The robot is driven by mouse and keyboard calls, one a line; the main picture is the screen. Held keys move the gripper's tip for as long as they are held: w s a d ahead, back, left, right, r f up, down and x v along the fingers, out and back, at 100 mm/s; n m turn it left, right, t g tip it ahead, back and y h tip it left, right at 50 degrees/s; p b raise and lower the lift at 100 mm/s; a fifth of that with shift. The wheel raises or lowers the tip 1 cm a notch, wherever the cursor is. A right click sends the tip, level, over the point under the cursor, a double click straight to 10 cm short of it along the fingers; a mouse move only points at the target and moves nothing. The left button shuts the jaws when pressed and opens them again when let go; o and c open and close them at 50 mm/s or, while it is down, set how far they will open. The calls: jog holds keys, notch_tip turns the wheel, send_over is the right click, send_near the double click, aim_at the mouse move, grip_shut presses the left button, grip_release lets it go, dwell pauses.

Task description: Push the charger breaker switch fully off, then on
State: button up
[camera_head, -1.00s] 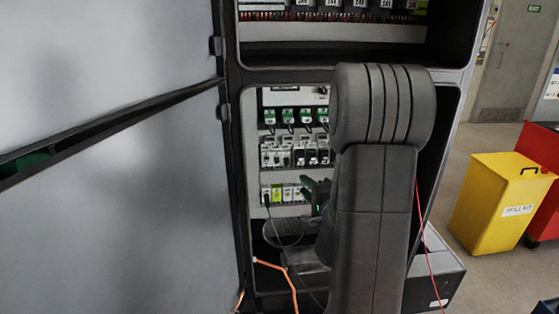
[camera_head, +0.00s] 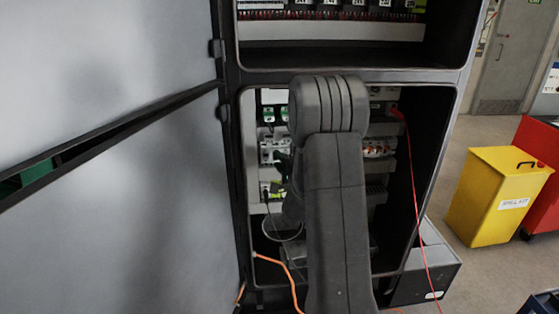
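The open cabinet's lower bay holds rows of breakers and modules. The middle breaker row (camera_head: 268,150) shows at the left of my arm and reappears at its right (camera_head: 378,149). I cannot tell which switch is the charger breaker or how it is set; my arm covers the middle of the rows. My gripper (camera_head: 283,163) is a small dark shape beside the left part of the middle row, mostly hidden behind my arm. I cannot tell whether it touches a breaker or whether its fingers are open.
The open grey door (camera_head: 110,190) fills the left side. An orange cable (camera_head: 279,268) hangs at the bay's lower left, and a red cable (camera_head: 414,190) hangs down its right side. A yellow spill kit bin (camera_head: 494,196) stands on open floor at the right.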

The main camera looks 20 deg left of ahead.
jog(key=shift+w+a, duration=0.1)
grip_shut()
jog(key=f+b, duration=0.1)
jog(key=b, duration=0.2)
jog(key=shift+n+t+y+b, duration=0.3)
jog(key=shift+y+b, duration=0.2)
jog(key=shift+b, duration=0.6)
jog(key=f+n+y+b, duration=0.1)
jog(key=b, duration=0.6)
jog(key=shift+t+y, duration=0.3)
jog(key=shift+t, duration=0.1)
jog(key=shift+w+r+b, duration=0.1)
jog(key=shift+r+b, duration=0.05)
jog(key=shift+b, duration=0.6)
jog(key=shift+r, duration=0.1)
grip_release()
